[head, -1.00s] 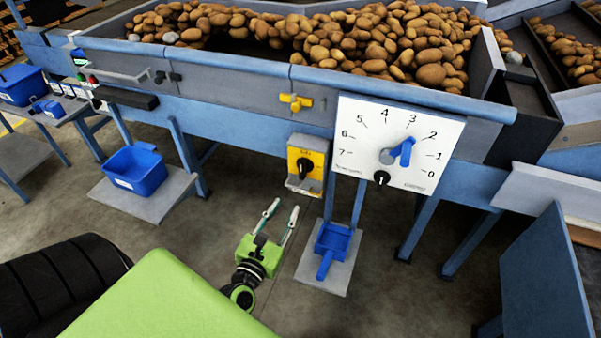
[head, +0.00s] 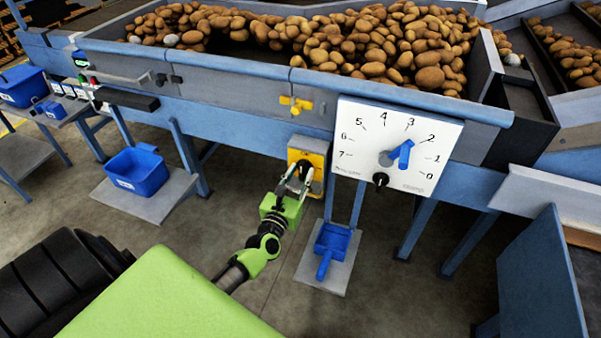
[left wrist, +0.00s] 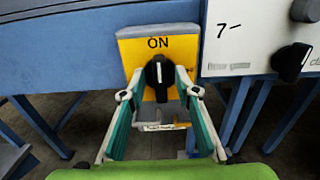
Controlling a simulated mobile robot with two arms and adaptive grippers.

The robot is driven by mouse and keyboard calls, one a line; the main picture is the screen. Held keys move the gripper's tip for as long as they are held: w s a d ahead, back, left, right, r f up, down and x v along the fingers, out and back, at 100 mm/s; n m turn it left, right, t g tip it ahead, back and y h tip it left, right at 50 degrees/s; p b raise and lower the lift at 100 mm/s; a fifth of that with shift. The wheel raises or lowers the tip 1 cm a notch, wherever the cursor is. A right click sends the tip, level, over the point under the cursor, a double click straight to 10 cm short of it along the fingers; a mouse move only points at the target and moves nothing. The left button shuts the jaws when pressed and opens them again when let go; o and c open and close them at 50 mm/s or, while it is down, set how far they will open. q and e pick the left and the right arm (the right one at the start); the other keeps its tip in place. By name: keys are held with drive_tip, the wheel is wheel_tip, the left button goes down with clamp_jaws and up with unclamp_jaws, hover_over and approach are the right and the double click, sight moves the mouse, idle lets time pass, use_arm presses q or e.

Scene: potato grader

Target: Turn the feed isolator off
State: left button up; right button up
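The feed isolator is a yellow box (head: 319,158) with a black rotary knob on the front of the blue machine frame. In the left wrist view the yellow plate (left wrist: 178,47) reads ON at its top, and the black knob (left wrist: 159,72) stands upright, its white mark toward ON. My left gripper (head: 296,172) is at the isolator's front, fingers pointing at it. In the left wrist view its fingertips (left wrist: 159,92) are spread on either side of the knob, with gaps visible. The lower knob area is partly behind the fingers in the head view. My right gripper is not in view.
A white dial panel (head: 399,146) with a blue pointer and a small black knob (head: 380,180) is close to the isolator's right. A yellow valve handle (head: 295,104) is above. A blue scoop (head: 331,243) lies below on a grey plate. Potatoes fill the hopper above.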

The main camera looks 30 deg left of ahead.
use_arm(q)
drive_tip(key=shift+w+a, duration=0.1)
drive_tip(key=shift+w, duration=0.2)
clamp_jaws()
